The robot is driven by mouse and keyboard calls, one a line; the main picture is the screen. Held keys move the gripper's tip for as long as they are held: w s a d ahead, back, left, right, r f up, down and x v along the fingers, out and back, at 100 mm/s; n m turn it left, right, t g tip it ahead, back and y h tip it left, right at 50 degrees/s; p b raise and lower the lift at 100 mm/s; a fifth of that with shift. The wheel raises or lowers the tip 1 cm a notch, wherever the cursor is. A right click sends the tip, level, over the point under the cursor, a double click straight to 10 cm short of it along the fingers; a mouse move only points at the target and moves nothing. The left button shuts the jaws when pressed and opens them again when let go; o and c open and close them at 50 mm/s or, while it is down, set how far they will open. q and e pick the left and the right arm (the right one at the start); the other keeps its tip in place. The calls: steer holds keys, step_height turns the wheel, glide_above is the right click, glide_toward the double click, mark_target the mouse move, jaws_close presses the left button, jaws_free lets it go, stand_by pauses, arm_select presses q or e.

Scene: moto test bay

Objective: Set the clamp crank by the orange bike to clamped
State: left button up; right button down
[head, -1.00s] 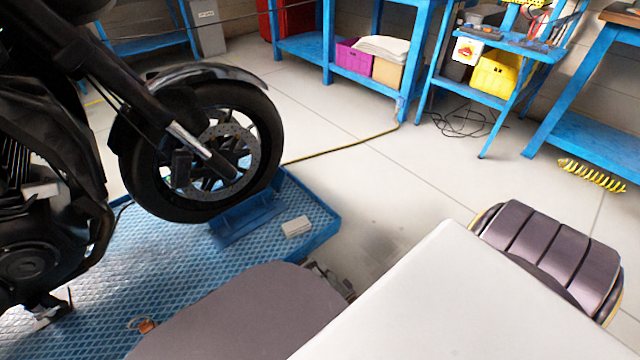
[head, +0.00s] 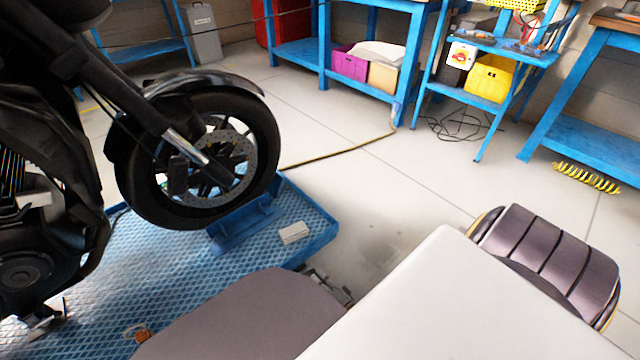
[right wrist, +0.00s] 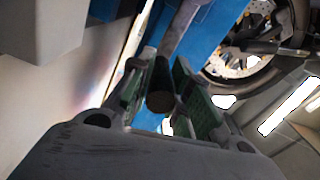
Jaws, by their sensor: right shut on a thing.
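In the right wrist view, my right gripper (right wrist: 160,70) is shut on the dark round grip of the clamp crank (right wrist: 160,92). The green-padded fingers lie on either side of it. The crank's grey arm (right wrist: 182,30) runs up from the grip beside a blue surface. In the head view, only small dark metal parts (head: 332,284) show past my forearm at the lift's front corner; I cannot tell gripper from crank there. The bike (head: 200,160) looks mostly black, its front wheel in a blue holder (head: 240,228). My left gripper is not in view.
The bike stands on a blue lift platform (head: 215,275) with a raised edge. A small pale block (head: 294,232) lies near its corner. Blue benches (head: 372,85) stand at the back. A yellow cable (head: 340,153) crosses the floor.

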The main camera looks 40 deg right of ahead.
steer(key=shift+s+d, duration=0.1)
steer(key=shift+d, duration=0.25)
steer(key=c, duration=1.3)
jaws_free()
steer(key=shift+a, duration=0.2)
steer(key=s, duration=1.2)
steer(key=shift+d, duration=0.25)
